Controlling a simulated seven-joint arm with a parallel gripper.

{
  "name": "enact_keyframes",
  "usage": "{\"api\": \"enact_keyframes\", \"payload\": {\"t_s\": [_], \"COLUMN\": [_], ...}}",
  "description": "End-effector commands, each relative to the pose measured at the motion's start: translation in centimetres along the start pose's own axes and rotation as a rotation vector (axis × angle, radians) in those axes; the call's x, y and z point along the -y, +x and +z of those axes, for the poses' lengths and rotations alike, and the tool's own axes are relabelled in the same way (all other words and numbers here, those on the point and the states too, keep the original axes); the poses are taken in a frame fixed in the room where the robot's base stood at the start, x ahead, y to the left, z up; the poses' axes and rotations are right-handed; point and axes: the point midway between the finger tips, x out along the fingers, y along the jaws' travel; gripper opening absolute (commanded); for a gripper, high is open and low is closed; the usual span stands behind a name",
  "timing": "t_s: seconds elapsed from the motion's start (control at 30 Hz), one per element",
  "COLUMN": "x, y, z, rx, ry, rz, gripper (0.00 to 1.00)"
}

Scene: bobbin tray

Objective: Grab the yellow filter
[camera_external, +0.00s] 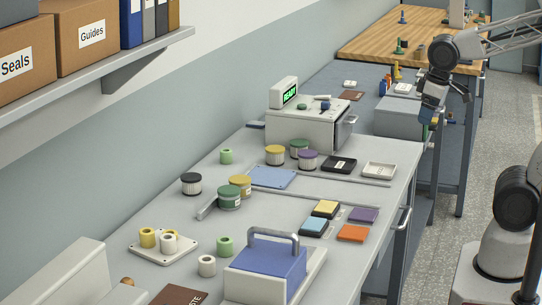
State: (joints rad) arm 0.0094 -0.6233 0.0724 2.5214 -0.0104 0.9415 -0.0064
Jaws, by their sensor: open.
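A yellow-topped cylinder with a pale ribbed side (275,158) stands upright on the grey bench, left of the white machine's front; it looks like a yellow filter. A second yellow-topped container (240,184) stands nearer, partly hidden by a green-lidded jar (229,200). My gripper (429,115) is open, pointing down beyond the bench's right side, well to the right of both. Its fingertips are small and dark here, and I see nothing held.
Green-topped (299,147), purple-topped (308,160) and black-topped (191,185) cylinders stand on the bench. The white machine (305,128) is behind the yellow one, a blue mat (272,178) in front. A blue box with a handle (267,270) and a spool tray (150,254) stand nearer.

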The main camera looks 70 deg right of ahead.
Motion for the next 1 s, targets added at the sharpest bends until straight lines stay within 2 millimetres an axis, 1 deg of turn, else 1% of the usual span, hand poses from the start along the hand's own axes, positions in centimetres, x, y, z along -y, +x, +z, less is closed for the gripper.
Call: {"api": "enact_keyframes", "payload": {"t_s": [0.17, 0.27, 0.53, 0.77, 1.0], "x": [-0.2, -0.4, -1.1, -1.9, -2.9], "y": [0.1, 0.2, 1.1, 2.6, 5.1], "z": [-2.2, -4.1, -10.6, -16.1, -21.7], "rx": [0.013, 0.022, 0.052, 0.078, 0.102], "ry": [-0.073, -0.139, -0.362, -0.556, -0.759], "rz": [0.0, -0.001, -0.008, -0.02, -0.039], "gripper": [0.95, 0.95, 0.95, 0.95, 0.95]}}
